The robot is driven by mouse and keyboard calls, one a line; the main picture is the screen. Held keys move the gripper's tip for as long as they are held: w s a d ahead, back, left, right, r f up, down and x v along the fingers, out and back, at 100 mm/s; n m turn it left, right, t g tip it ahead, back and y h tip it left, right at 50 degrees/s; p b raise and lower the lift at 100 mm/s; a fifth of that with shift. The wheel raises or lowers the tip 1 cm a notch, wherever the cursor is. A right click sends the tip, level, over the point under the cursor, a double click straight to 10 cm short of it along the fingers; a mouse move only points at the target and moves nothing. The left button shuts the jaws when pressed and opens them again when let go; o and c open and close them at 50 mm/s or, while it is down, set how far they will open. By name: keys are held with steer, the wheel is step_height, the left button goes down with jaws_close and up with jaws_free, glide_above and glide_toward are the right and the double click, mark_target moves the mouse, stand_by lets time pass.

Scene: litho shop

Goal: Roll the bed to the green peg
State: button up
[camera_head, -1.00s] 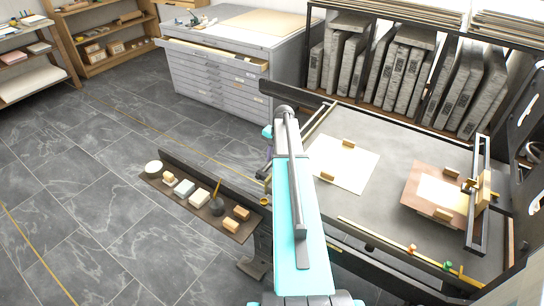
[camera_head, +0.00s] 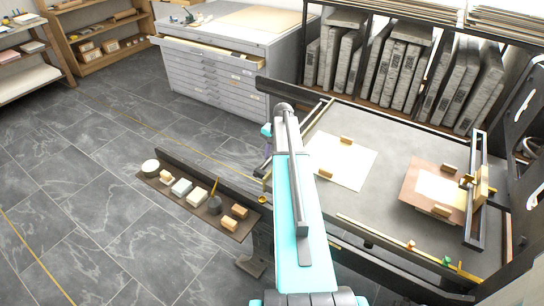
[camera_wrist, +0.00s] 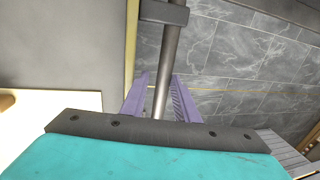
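The press bed (camera_head: 395,140) is a flat grey slab at the right of the head view. A white sheet (camera_head: 340,165) and a brown-bordered sheet (camera_head: 415,190) lie on it. The green peg (camera_head: 446,261) stands on the near side rail, between an orange peg and a yellow one. My gripper is mostly hidden behind my teal arm at the bed's left end. In the wrist view its purple fingers (camera_wrist: 160,82) are apart, with a grey rod (camera_wrist: 172,50) showing between them. I cannot tell whether they touch the rod.
A narrow side shelf (camera_head: 165,186) with blocks and small pots stands left of the press. A grey flat-file cabinet (camera_head: 215,85) has its top drawer out. Stone slabs (camera_head: 395,70) fill a rack behind the bed. The tiled floor (camera_head: 90,200) at left is clear.

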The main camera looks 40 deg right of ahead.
steer(key=shift+s, duration=0.1)
step_height(320, 180, up, 14)
steer(key=s+b, duration=0.2)
steer(key=shift+s+d+f+b, duration=0.25)
steer(key=shift+d+b, duration=0.1)
stand_by(0.4)
stand_by(0.4)
